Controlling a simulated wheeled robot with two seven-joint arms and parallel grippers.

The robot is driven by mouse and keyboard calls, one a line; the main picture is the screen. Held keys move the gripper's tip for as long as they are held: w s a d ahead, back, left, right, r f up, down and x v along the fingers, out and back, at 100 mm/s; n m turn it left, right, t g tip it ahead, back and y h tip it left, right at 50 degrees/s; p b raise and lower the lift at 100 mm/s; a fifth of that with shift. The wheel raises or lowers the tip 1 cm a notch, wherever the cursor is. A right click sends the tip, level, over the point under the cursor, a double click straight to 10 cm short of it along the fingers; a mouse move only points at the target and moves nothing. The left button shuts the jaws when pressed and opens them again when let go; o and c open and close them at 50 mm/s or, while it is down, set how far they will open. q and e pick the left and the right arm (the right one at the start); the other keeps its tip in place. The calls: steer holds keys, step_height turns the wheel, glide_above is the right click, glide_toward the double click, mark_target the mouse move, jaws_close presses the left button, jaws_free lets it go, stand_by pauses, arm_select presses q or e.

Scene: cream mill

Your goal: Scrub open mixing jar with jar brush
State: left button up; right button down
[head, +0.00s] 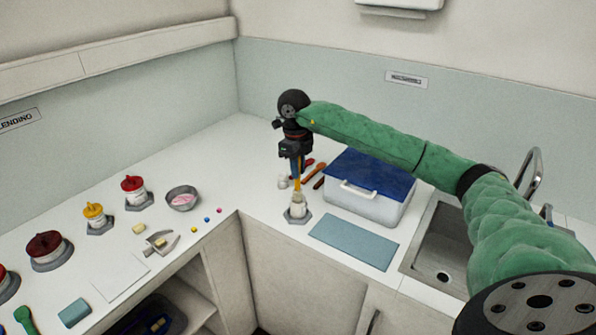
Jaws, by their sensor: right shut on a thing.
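The open mixing jar (296,212) is small and whitish and stands upright on a grey hexagonal base near the inner corner of the counter. My right gripper (297,174) points down right above it, shut on the jar brush (298,186), which shows as a thin orange-yellow upright piece. The brush's lower end is at the jar's mouth; I cannot tell how deep it reaches inside. My left gripper is not in view.
A white bin with a blue lid (370,172) stands right of the jar, with a blue mat (354,242) in front and a sink (440,245) further right. Red and brown tools (319,178) lie behind. Lidded jars, a metal bowl (183,198) and small beads are on the left counter.

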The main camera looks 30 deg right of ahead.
steer(key=shift+r+p, duration=0.9)
steer(key=shift+r, duration=2)
steer(key=shift+n, duration=0.3)
